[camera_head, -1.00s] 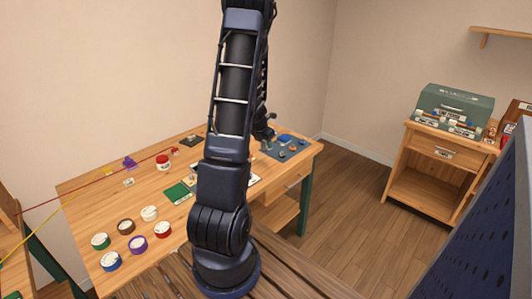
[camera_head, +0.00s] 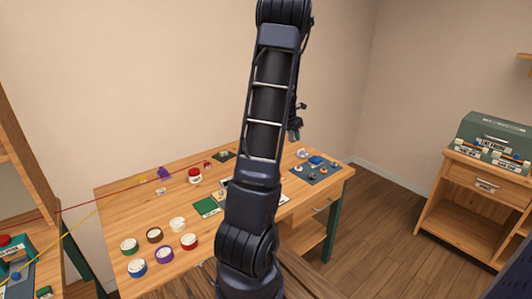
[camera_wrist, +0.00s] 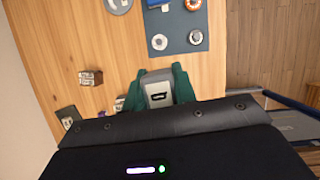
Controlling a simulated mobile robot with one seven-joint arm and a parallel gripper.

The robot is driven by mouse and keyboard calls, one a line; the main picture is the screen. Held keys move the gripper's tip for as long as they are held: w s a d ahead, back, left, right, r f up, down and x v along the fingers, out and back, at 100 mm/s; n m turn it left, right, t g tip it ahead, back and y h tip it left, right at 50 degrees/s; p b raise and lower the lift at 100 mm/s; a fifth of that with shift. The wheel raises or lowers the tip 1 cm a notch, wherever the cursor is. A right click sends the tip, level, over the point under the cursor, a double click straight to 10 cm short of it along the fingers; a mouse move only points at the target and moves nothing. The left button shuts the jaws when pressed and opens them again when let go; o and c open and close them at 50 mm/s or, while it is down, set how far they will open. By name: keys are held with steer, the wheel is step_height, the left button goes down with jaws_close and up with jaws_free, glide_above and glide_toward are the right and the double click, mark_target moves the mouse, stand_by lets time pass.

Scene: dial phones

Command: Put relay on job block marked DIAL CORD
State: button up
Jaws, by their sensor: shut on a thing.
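My gripper (camera_wrist: 158,90) is shut on a small light-grey block with a dark rectangular mark, which looks like the relay (camera_wrist: 159,95). In the head view my gripper (camera_head: 295,131) hangs above the far right part of the table, beside the blue-grey mat, and the held piece is too small to make out. Labelled blocks (camera_head: 490,144) stand at the green case on the right-hand cabinet. Their lettering is too small to read surely, so I cannot tell which is marked DIAL CORD.
The wooden table (camera_head: 120,210) carries several coloured round pots (camera_head: 155,235), a green card (camera_head: 206,206) and a red-topped jar (camera_head: 195,176). The blue-grey mat (camera_head: 318,174) holds small round parts. The wooden cabinet (camera_head: 455,205) stands right, across open floor (camera_head: 385,220). Red and yellow cords cross at left.

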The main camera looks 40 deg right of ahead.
steer(key=w+r+m, duration=0.1)
steer(key=w+r, duration=0.1)
steer(key=w, duration=1)
steer(key=w+r, duration=0.2)
steer(key=w, duration=1)
steer(key=f, duration=2)
steer(key=shift+w+a, duration=0.2)
steer(key=shift+w, duration=0.05)
steer(key=o, duration=1)
steer(key=shift+o, duration=0.2)
